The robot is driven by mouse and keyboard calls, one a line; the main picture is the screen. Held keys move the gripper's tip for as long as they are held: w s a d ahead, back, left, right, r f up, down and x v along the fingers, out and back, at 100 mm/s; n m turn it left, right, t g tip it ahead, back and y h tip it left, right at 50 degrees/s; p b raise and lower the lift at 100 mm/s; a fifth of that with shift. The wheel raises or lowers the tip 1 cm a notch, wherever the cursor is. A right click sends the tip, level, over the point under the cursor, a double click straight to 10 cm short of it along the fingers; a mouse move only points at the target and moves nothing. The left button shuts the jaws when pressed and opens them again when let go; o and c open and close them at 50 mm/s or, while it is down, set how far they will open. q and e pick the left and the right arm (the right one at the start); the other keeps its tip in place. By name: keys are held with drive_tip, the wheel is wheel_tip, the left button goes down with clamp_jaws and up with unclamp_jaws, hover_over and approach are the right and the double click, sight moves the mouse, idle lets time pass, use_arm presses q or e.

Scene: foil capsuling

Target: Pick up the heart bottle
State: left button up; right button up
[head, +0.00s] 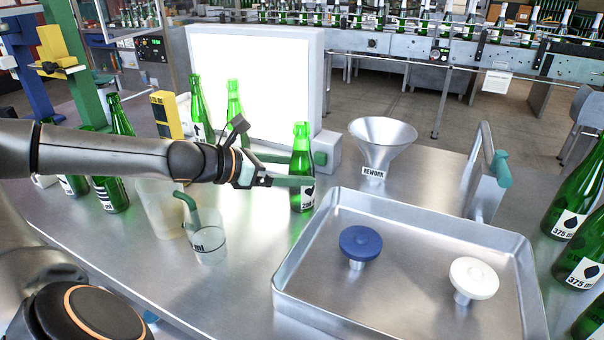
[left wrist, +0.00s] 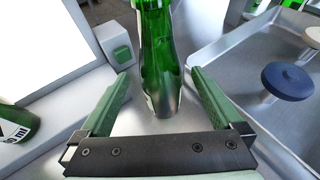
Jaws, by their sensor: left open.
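A green bottle (head: 301,143) stands upright on the metal table, in front of the bright panel. Its white label carries a small dark mark that could be a spade or an upside-down heart; I cannot tell which. My left gripper (head: 299,170) is open and level, with one finger crossing in front of this bottle in the head view. In the left wrist view the bottle (left wrist: 158,65) stands between and just beyond the open fingers (left wrist: 158,82), with gaps on both sides. No other label in view clearly shows a heart. My right gripper is out of view.
A metal tray (head: 398,207) with a blue-topped (head: 360,242) and a white-topped stopper (head: 474,277) lies right of the bottle. A steel funnel (head: 382,140) stands behind it. A clear jug (head: 208,243) stands below my left arm. Other green bottles (head: 198,110) stand left and far right.

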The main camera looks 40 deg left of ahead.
sight(314, 171)
use_arm(q)
drive_tip(key=shift+w+d+f, duration=0.1)
drive_tip(key=shift+w+f, duration=0.05)
drive_tip(key=shift+w, duration=0.25)
drive_tip(key=shift+w+d+f, duration=0.1)
drive_tip(key=shift+w+d, duration=0.05)
drive_tip(key=shift+w, duration=0.3)
drive_tip(key=p+x, duration=0.2)
drive_tip(key=shift+w+d+f, duration=0.1)
drive_tip(key=shift+w+d, duration=0.05)
drive_tip(key=shift+w, duration=0.2)
drive_tip(key=shift+w+d+f, duration=0.15)
drive_tip(key=shift+w+f, duration=0.15)
drive_tip(key=shift+w, duration=0.2)
drive_tip(key=shift+w+f, duration=0.1)
drive_tip(key=shift+w, duration=0.05)
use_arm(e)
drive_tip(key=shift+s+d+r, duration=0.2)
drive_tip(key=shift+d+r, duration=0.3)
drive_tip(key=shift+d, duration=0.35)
